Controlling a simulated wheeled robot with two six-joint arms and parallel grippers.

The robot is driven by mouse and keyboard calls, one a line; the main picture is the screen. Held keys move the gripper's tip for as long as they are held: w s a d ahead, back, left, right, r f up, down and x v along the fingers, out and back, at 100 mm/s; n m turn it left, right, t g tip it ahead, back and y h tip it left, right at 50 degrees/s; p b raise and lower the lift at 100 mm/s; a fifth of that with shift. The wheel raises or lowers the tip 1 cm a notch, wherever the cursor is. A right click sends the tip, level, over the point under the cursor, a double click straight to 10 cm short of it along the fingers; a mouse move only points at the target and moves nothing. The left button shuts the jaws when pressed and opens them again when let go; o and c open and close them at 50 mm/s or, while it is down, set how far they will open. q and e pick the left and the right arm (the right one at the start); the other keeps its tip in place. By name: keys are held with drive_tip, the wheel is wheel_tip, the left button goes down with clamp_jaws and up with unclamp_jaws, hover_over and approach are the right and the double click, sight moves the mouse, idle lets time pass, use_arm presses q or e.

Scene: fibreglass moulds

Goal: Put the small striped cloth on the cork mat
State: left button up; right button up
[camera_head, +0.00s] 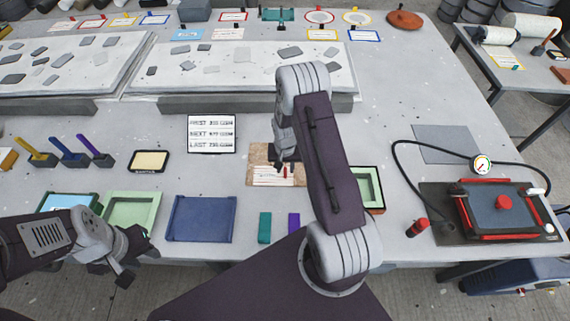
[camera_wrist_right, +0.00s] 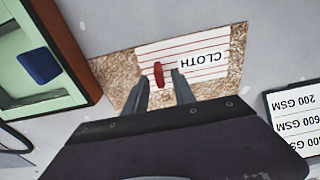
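The small striped cloth (camera_wrist_right: 195,58) is a white rectangle with thin red lines and the word CLOTH. It lies flat on the speckled brown cork mat (camera_wrist_right: 120,75), with cork showing around it. A small red tab (camera_wrist_right: 158,74) stands on the cloth. In the head view the cloth (camera_head: 270,177) and mat (camera_head: 258,155) are at the table's middle, partly behind my right arm. My right gripper (camera_wrist_right: 160,78) is over the cloth, its fingers apart on either side of the tab, with gaps visible. My left gripper (camera_head: 138,265) is open and empty at the front left edge.
A green framed tray (camera_head: 368,187) is right of the mat, and a blue tray (camera_head: 200,220) is left of it. A teal block (camera_head: 264,228) and purple block (camera_head: 293,223) are in front. A hose and gauge lie right.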

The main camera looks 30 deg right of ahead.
drive_tip(key=shift+r+b, duration=0.3)
drive_tip(key=shift+r, duration=0.35)
wheel_tip(320, 180, up, 11)
drive_tip(key=b, duration=0.1)
drive_tip(key=s+a+r+n, duration=0.4)
drive_tip(key=s+a+n, duration=0.2)
drive_tip(key=s+a, duration=0.5)
drive_tip(key=s, duration=0.4)
drive_tip(key=shift+a+y+b, duration=0.3)
drive_tip(key=shift+a+y, duration=0.1)
drive_tip(key=shift+s+r, duration=0.1)
drive_tip(key=shift+s, duration=0.05)
drive_tip(key=shift+d, duration=0.1)
